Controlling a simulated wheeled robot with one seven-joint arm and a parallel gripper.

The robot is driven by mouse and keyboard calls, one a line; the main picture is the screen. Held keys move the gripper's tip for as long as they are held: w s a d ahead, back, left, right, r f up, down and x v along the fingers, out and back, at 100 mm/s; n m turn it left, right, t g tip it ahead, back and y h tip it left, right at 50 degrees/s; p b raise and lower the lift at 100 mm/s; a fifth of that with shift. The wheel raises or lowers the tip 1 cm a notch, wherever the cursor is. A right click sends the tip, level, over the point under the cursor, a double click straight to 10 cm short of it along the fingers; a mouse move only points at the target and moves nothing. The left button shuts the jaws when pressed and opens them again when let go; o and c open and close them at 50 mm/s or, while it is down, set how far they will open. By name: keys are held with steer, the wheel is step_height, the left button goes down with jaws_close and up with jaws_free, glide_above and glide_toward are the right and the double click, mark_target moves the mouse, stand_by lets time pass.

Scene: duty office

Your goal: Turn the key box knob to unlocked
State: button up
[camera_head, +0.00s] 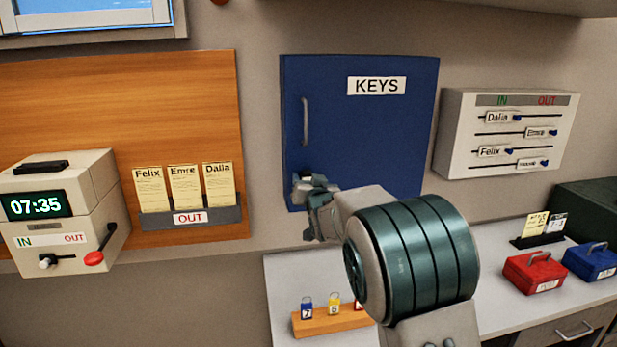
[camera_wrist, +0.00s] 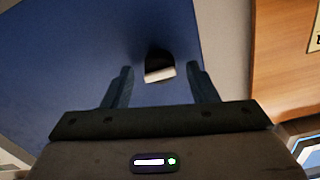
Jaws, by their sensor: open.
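The blue key box (camera_head: 360,130) with a "KEYS" label hangs on the wall, its door shut, with a vertical grey handle (camera_head: 305,121) on the left side. My gripper (camera_head: 306,190) is at the door's lower left corner and hides most of the knob in the head view. In the wrist view the knob (camera_wrist: 159,66), dark with a pale bar, stands between the fingertips of my open gripper (camera_wrist: 161,82). The fingers appear apart from it on both sides. I cannot tell which lock position the knob points to.
An IN/OUT slider board (camera_head: 507,134) is right of the box. A card rack (camera_head: 190,217) and a time clock (camera_head: 60,215) are on the left. Below, the counter (camera_head: 490,318) holds a wooden tag rack (camera_head: 330,320), a red cash box (camera_head: 534,272) and a blue cash box (camera_head: 592,262).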

steer(key=shift+w, duration=0.25)
steer(key=c, duration=1)
steer(key=shift+o, duration=0.2)
